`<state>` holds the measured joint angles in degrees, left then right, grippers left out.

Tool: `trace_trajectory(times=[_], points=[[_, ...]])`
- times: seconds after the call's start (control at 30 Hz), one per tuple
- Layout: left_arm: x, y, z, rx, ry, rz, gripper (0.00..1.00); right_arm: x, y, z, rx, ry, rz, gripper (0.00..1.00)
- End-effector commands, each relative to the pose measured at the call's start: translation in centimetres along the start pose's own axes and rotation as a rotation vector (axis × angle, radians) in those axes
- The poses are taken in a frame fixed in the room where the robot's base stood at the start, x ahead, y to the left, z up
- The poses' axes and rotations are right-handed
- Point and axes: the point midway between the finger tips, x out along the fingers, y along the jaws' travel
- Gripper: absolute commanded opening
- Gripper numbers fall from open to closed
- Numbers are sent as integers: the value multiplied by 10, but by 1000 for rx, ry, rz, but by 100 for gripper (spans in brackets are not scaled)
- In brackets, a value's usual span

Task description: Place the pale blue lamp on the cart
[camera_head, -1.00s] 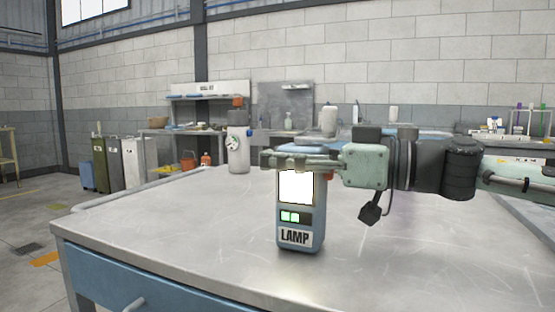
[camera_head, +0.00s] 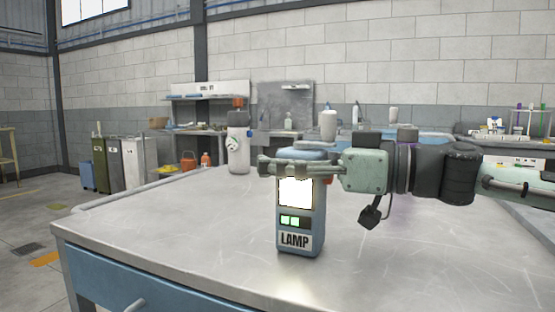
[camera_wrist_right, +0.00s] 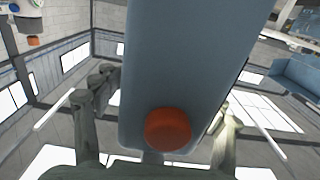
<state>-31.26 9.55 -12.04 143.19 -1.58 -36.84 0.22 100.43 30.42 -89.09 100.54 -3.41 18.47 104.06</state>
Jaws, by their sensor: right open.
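The pale blue lamp (camera_head: 316,225), with a lit white panel, green display and LAMP label, is upright at the middle of a metal-topped blue unit (camera_head: 180,230). Its base is on the top or just above it; I cannot tell which. My right gripper (camera_head: 278,166) comes in from the right, level with the lamp's upper part. It is open, with one finger on each side of the lamp. In the right wrist view the lamp's blue body (camera_wrist_right: 190,60) and orange knob (camera_wrist_right: 168,129) fill the space between the fingers. My left gripper is not in view.
A white canister (camera_head: 238,150) with an orange-brown top stands at the unit's far left. A tube rail (camera_head: 130,188) runs along the left edge. The top is clear left of and in front of the lamp. Bins (camera_head: 125,163) and workbenches are further back.

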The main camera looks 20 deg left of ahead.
Motion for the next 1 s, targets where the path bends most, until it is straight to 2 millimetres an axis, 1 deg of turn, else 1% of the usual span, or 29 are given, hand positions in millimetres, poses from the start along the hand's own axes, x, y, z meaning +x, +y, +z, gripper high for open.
trace_trajectory(times=[0.27, 0.33, 0.37, 0.7, 0.83, 1.0], points=[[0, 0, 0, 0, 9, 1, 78, 0, 0, -2, -1, 0, 0, 67], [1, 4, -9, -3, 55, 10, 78, 0, 0, -4, -2, 0, 0, 67], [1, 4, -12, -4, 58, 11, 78, -6, 1, -5, -1, 0, 3, 67], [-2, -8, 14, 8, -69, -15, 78, -82, 1, -5, 1, 1, 5, 67], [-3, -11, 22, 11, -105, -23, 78, -103, 1, -5, 1, 1, 3, 67], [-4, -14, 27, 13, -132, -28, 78, -118, 0, -4, 0, 0, 0, 67]])
